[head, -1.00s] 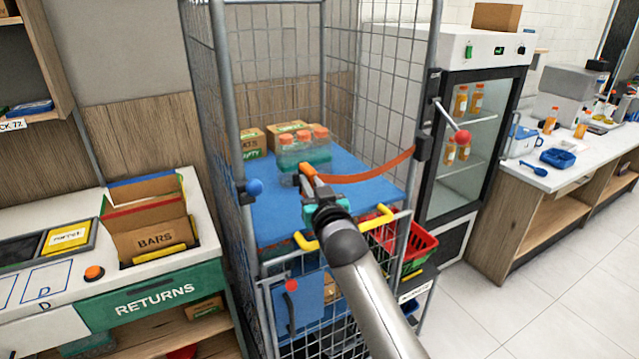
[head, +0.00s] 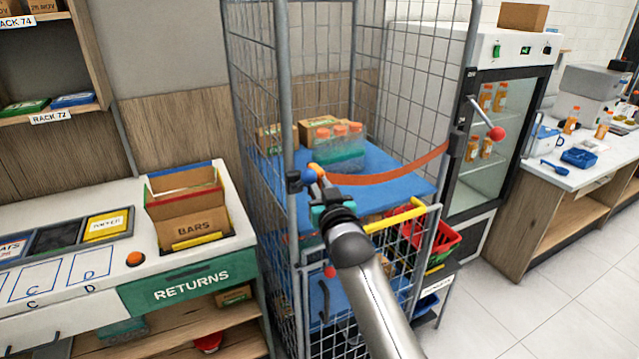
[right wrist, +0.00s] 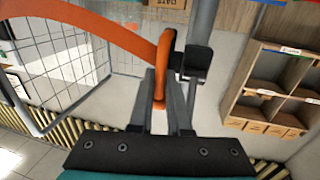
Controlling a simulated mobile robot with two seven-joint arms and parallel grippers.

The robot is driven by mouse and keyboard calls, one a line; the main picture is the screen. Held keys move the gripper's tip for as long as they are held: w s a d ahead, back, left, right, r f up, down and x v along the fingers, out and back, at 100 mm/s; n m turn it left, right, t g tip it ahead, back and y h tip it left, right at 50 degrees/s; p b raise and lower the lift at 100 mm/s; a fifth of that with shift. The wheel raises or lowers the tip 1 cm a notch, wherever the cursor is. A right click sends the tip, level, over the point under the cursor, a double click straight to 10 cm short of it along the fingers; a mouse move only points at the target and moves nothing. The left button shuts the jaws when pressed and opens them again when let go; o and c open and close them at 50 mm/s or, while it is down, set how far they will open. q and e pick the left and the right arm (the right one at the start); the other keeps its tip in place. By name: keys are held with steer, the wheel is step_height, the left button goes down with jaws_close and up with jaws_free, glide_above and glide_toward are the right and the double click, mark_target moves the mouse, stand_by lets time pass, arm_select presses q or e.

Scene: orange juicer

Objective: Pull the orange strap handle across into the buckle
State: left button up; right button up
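The orange strap (head: 395,175) runs from the right post of the wire cage trolley across its open front, sagging slightly. Its orange handle (right wrist: 161,60) is between the fingers of my right gripper (right wrist: 162,92), which is shut on it. In the head view my right gripper (head: 318,184) is at the left front post. The black buckle (right wrist: 193,63) on that post is right beside the handle in the right wrist view; I cannot tell whether they touch. My left gripper is not in view.
A blue shelf (head: 385,203) in the cage carries cartons and orange-capped bottles (head: 339,140). A yellow-handled lower gate (head: 396,218) is below the strap. The returns counter (head: 120,255) stands at left, a glass-door fridge (head: 480,130) at right.

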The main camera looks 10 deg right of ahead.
steer(key=o, duration=0.4)
steer(key=shift+s+a, duration=0.1)
steer(key=shift+a, duration=0.2)
steer(key=shift+o, duration=0.2)
steer(key=shift+d, duration=0.1)
steer(key=s+d, duration=0.2)
steer(key=s, duration=1.3)
steer(key=shift+d+b, duration=0.15)
steer(key=shift+b, duration=0.25)
